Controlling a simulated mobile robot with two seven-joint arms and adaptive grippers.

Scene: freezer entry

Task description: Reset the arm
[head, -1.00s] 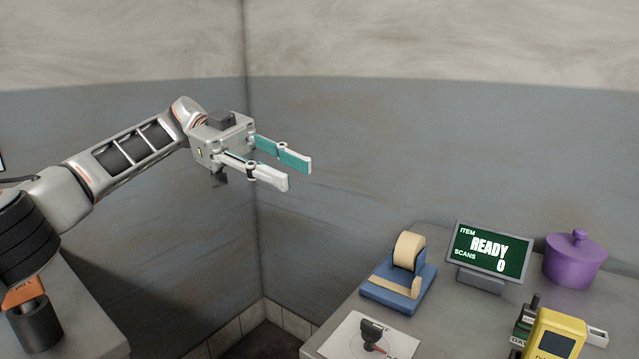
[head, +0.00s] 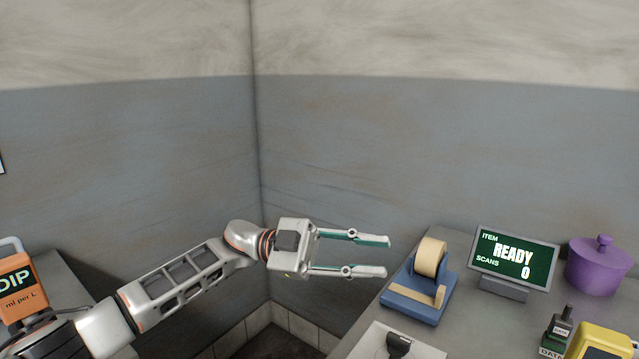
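My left gripper (head: 388,257) is in the head view, on the arm that comes in from the lower left. Its two fingers, grey with teal inner pads, are spread apart with nothing between them. The gripper points right, and its fingertips appear close to the left side of the blue tape dispenser (head: 420,296); I cannot tell how far apart they are in depth. My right gripper is not in view.
An orange-and-white container (head: 20,290) stands at left. Walls meet in a corner behind.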

